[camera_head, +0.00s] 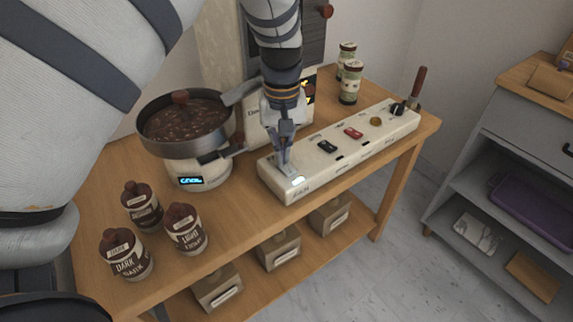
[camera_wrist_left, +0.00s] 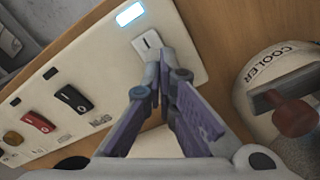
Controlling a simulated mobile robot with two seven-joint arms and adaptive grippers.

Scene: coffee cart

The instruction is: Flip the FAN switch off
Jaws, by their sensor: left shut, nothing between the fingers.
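A cream switch panel (camera_head: 345,150) lies along the right part of the wooden table, with a row of controls. A pale rocker switch sits at its near-left end and shows in the left wrist view (camera_wrist_left: 149,42). A lit pale-blue indicator (camera_head: 298,181) is beside it, also seen in the left wrist view (camera_wrist_left: 130,14). The labels are too small to read surely, so I cannot confirm which one says FAN. My left gripper (camera_head: 283,164) is shut and empty, with its fingertips down at the pale switch, partly covering it. I cannot tell whether they touch. My right gripper is not in view.
A black switch (camera_head: 326,146), a red switch (camera_head: 354,132) and a yellow knob (camera_head: 376,121) sit farther along the panel. A pan of beans (camera_head: 186,124) stands left of my gripper on a cooler base (camera_head: 204,180). Brown jars (camera_head: 186,229) stand front left.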

